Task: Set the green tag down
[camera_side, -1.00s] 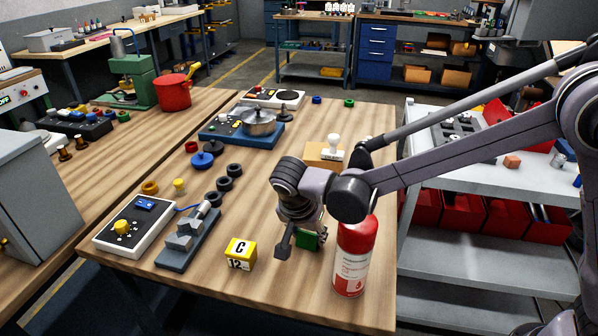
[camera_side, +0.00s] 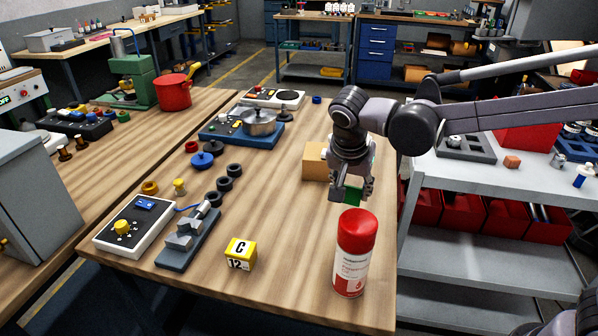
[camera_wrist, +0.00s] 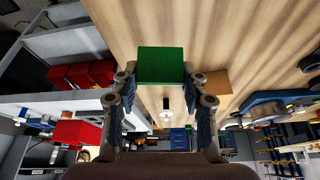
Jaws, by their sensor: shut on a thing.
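The green tag (camera_side: 353,195) is a flat green piece held in my gripper (camera_side: 354,190), above the right part of the wooden table (camera_side: 290,230). In the wrist view the green tag (camera_wrist: 161,65) sits between the two fingers of my gripper (camera_wrist: 160,78), which are shut on it. In the side view my gripper is behind and above the red spray can (camera_side: 354,255). I cannot tell how high the tag is over the table.
A cardboard-coloured block (camera_side: 316,163) stands just left of my gripper. A yellow block marked C (camera_side: 240,254) is at the table's front. The grey shelf cart (camera_side: 470,190) stands to the right. The middle of the table is clear.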

